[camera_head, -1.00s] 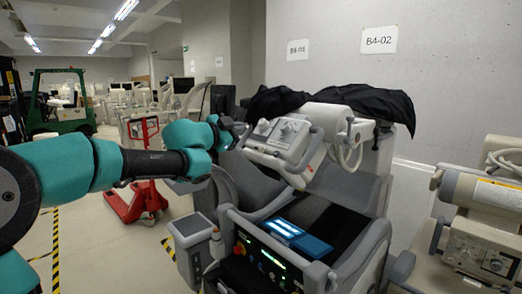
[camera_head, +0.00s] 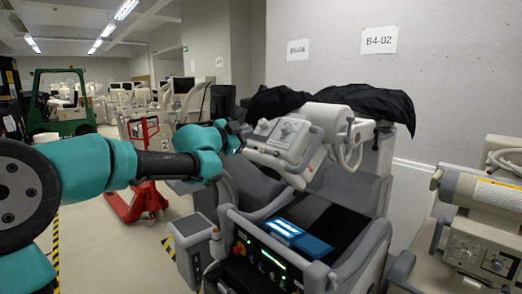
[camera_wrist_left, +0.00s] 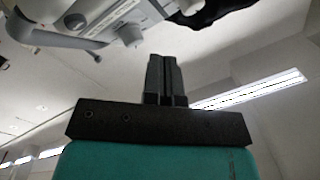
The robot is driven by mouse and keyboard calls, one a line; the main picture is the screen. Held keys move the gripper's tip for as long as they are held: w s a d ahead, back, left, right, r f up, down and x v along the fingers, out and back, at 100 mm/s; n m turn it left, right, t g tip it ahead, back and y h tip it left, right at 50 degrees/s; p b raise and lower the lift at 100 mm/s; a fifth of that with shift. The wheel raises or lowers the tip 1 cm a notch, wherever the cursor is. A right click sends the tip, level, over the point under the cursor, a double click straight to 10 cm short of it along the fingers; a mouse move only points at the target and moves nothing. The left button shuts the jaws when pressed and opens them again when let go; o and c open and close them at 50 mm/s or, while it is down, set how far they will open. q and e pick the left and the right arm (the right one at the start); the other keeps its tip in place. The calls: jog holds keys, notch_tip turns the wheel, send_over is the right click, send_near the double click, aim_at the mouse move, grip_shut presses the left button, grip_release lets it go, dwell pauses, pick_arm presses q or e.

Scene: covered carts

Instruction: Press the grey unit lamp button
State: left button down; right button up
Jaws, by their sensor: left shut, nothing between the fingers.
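The grey unit (camera_head: 345,225) stands right of centre in the head view, with a dark cover (camera_head: 370,102) over its top. Its tilted head (camera_head: 285,140) carries a panel with knobs; I cannot single out the lamp button. My left gripper (camera_head: 241,133) is at the left edge of this head, its fingers small and partly hard to see. In the left wrist view the gripper (camera_wrist_left: 162,62) is shut and empty, its fingertips below the unit head (camera_wrist_left: 90,22) and appearing apart from it. My right gripper does not show.
A beige unit (camera_head: 480,235) stands at the right. A red pallet jack (camera_head: 135,200) and a green forklift (camera_head: 62,105) stand behind my left arm. A wall is behind the units.

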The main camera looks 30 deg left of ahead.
pick_arm(q)
jog(key=shift+w+d+f, duration=0.35)
jog(key=shift+w+f, duration=0.5)
jog(key=shift+f, duration=0.05)
jog(key=shift+w+d+f, duration=0.3)
jog(key=shift+w+f, duration=0.55)
jog(key=shift+f, duration=0.05)
jog(key=shift+w+f, duration=0.1)
dwell(0.8)
jog(key=shift+w+d+f, duration=0.1)
jog(key=shift+w+f, duration=0.05)
jog(key=shift+w, duration=0.05)
jog(key=shift+w+d+f, duration=0.15)
jog(key=shift+w+f, duration=0.1)
jog(key=shift+f, duration=0.1)
dwell(0.9)
jog(key=shift+r, duration=0.1)
jog(key=shift+s+a+r, duration=0.25)
jog(key=shift+s+r, duration=0.25)
jog(key=shift+s, duration=0.05)
dwell(0.5)
jog(key=s+r, duration=0.1)
jog(key=s+a+r, duration=0.1)
jog(key=s+r, duration=0.1)
jog(key=shift+s+a+r, duration=0.1)
jog(key=shift+s+r, duration=0.05)
jog(key=shift+r, duration=0.15)
